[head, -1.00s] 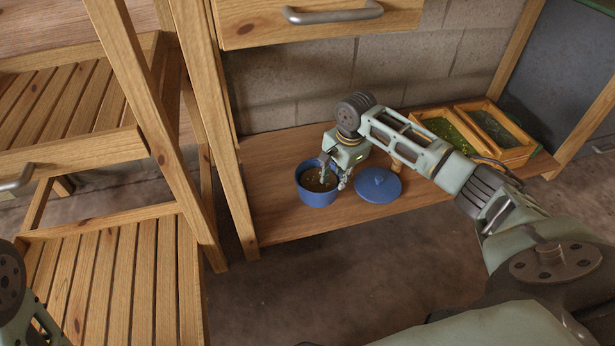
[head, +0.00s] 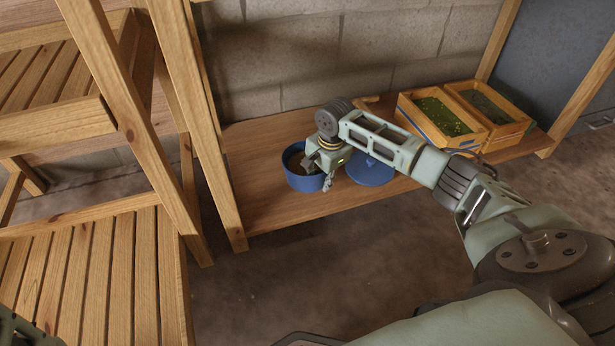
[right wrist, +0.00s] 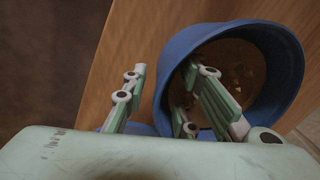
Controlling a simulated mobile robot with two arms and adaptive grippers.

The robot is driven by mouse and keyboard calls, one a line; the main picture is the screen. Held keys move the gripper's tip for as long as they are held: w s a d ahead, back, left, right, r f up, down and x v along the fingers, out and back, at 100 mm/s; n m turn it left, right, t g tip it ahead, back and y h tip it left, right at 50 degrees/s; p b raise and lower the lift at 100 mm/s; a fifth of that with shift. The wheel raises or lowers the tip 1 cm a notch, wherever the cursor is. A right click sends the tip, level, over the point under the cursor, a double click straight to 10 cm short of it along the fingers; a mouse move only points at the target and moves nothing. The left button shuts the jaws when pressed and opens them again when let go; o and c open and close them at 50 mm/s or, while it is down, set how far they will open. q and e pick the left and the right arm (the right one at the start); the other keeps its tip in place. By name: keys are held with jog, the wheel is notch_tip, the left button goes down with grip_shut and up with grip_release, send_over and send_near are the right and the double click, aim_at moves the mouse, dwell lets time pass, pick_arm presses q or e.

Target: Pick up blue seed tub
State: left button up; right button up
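The blue seed tub (head: 303,183) stands upright and uncovered on the low wooden shelf, with brownish contents inside. It also shows in the right wrist view (right wrist: 285,50). My right gripper (head: 326,178) is at the tub's right rim. In the right wrist view its fingers (right wrist: 164,78) are apart, one inside the tub and one outside, with the tub wall between them. A strip of shelf shows between the outer finger and the wall. A blue lid (head: 372,174) lies to the right of the tub, partly hidden by my arm.
Two wooden boxes with green contents (head: 440,118) (head: 492,106) stand on the right of the shelf (head: 275,212). A wooden post (head: 205,110) rises close to the tub's left. A block wall is behind. The shelf's front strip is clear.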

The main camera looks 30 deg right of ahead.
jog(key=shift+w+f, duration=0.15)
jog(key=shift+f, duration=0.7)
jog(key=shift+r, duration=0.1)
grip_shut()
jog(key=shift+r, duration=0.1)
